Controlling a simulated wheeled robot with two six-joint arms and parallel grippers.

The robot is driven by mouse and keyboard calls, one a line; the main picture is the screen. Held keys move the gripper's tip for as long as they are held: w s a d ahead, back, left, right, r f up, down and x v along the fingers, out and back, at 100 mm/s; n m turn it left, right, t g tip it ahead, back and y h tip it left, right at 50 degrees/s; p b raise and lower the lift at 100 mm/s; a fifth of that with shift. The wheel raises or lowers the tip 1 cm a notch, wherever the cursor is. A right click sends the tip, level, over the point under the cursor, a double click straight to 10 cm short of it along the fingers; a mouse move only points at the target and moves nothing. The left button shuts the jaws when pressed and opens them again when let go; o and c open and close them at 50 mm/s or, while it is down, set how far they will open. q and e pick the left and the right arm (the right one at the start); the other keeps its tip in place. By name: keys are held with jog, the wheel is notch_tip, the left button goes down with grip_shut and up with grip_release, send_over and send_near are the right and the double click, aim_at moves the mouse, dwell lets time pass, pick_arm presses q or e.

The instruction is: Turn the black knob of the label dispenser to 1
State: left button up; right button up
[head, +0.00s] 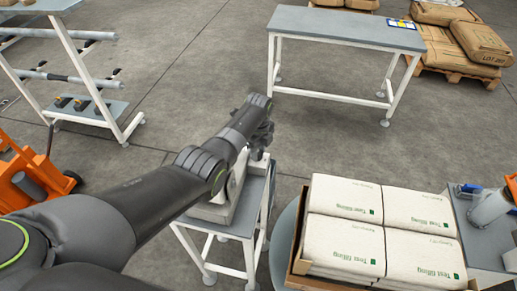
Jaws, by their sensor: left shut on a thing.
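The label dispenser (218,212), a pale grey and white device, stands on a small white-framed stand (247,226) in the middle of the head view. My left arm reaches across from the lower left and covers much of it. My left gripper (262,136) is at the dispenser's far upper end, shut on the black knob. The knob, its number scale and the fingertips are hidden behind my wrist, so I cannot read the setting. My right gripper is not in view.
A wooden-edged tray (297,236) of white bags (346,199) is close on the right. Open floor lies between.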

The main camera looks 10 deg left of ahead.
pick_arm(q)
jog(key=shift+m, duration=1.9)
jog(key=o, duration=0.9)
jog(key=shift+o, duration=0.2)
jog(key=shift+r+p, duration=0.15)
jog(key=shift+p, duration=0.15)
jog(key=shift+r, duration=0.3)
notch_tip(320, 180, up, 17)
jog(key=b, duration=0.1)
jog(key=shift+f+b, duration=0.2)
jog(key=shift+b, duration=0.1)
